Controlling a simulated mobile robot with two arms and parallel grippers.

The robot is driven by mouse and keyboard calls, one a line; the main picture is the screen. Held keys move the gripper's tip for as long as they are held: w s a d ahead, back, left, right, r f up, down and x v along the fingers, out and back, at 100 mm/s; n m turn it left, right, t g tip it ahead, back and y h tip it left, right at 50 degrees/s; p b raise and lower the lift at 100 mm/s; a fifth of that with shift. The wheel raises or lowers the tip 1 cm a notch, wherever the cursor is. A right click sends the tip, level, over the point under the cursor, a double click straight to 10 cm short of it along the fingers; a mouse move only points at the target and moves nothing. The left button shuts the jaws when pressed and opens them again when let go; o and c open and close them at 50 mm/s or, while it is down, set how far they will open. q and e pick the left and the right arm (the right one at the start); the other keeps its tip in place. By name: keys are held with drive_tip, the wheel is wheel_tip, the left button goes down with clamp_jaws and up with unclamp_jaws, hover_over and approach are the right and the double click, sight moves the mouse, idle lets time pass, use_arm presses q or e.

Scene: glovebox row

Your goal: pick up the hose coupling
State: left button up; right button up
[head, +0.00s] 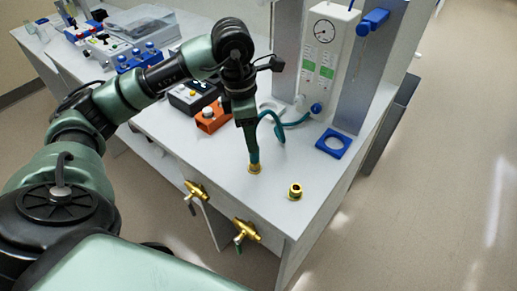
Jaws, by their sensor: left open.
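My left gripper (251,148) points down over the bench front, its jaws open. A brass hose coupling (254,169) shows just below its fingertips, at the lower end of a teal section. The fingers partly hide it, and I cannot tell whether they touch it. A teal hose (274,124) curves from the white gauge panel (327,52) toward the gripper, and part of its run is hidden behind the gripper. My right gripper is not in view.
A separate brass fitting (295,191) stands to the right on the bench (225,160). Two brass valves (195,190) (246,231) stick out from the bench front.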

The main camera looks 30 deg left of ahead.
sight(254, 155)
use_arm(q)
drive_tip(key=f, duration=0.1)
drive_tip(key=f+p, duration=0.1)
drive_tip(key=f, duration=0.1)
drive_tip(key=shift+s+d, duration=0.35)
drive_tip(key=shift+s, duration=0.05)
drive_tip(key=shift+w+d+f+p, duration=0.1)
drive_tip(key=shift+w+f+p, duration=0.1)
drive_tip(key=shift+f, duration=0.4)
drive_tip(key=shift+w+d+f+p, duration=0.1)
drive_tip(key=shift+f+p, duration=0.1)
drive_tip(key=shift+f, duration=0.8)
drive_tip(key=shift+c, duration=0.3)
clamp_jaws()
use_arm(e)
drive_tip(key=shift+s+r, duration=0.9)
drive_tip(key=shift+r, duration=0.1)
